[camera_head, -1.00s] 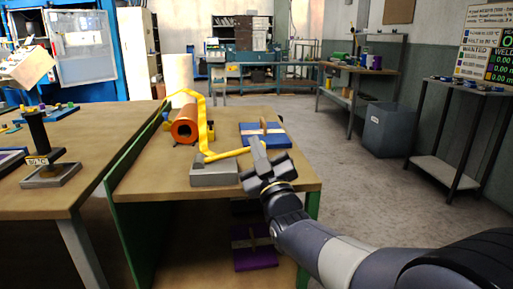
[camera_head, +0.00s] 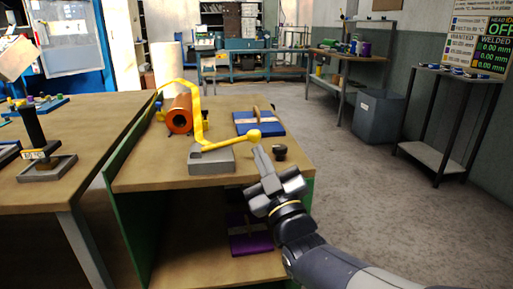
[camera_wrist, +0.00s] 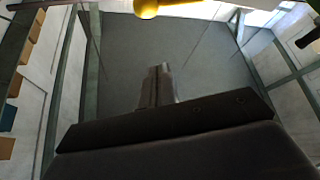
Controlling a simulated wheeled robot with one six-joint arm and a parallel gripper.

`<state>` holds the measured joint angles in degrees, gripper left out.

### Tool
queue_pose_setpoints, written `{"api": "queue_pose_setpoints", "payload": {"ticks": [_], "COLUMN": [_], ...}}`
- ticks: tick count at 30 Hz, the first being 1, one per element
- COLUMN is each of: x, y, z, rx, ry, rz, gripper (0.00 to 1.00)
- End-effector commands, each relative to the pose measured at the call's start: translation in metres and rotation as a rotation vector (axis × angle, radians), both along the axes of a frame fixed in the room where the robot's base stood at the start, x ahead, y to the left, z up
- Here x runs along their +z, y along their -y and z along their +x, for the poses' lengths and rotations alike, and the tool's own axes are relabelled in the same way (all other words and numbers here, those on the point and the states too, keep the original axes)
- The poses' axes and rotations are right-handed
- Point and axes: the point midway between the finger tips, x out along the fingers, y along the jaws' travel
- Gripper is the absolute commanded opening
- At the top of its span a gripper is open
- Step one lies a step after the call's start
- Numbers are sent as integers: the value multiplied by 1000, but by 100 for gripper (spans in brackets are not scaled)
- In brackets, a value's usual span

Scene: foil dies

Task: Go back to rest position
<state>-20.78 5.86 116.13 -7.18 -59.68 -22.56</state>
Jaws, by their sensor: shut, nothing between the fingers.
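My gripper (camera_head: 259,158) is at the front right edge of the wooden table in the head view, with its fingers together and nothing held. It also shows in the wrist view (camera_wrist: 158,84), pointing over open floor. A yellow lever with a ball knob (camera_head: 254,136) extends from a grey metal base (camera_head: 211,160) on the table. The knob is just above and left of my fingertips; they look close, and I cannot tell whether they touch. The knob also shows at the top of the wrist view (camera_wrist: 147,8).
An orange roll (camera_head: 180,114), a blue die (camera_head: 259,122) and a small black knob (camera_head: 279,152) are on the table (camera_head: 150,172). A purple die (camera_head: 250,246) lies on the shelf below. A grey bin (camera_head: 379,118) and a black stand (camera_head: 440,125) are at right. Floor between is clear.

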Motion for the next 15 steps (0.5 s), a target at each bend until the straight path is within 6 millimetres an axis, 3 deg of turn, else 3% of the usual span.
{"api": "queue_pose_setpoints", "payload": {"ticks": [15], "x": [3], "y": [-2], "z": [4], "rx": [0], "ry": [1], "rz": [1], "gripper": [0]}}
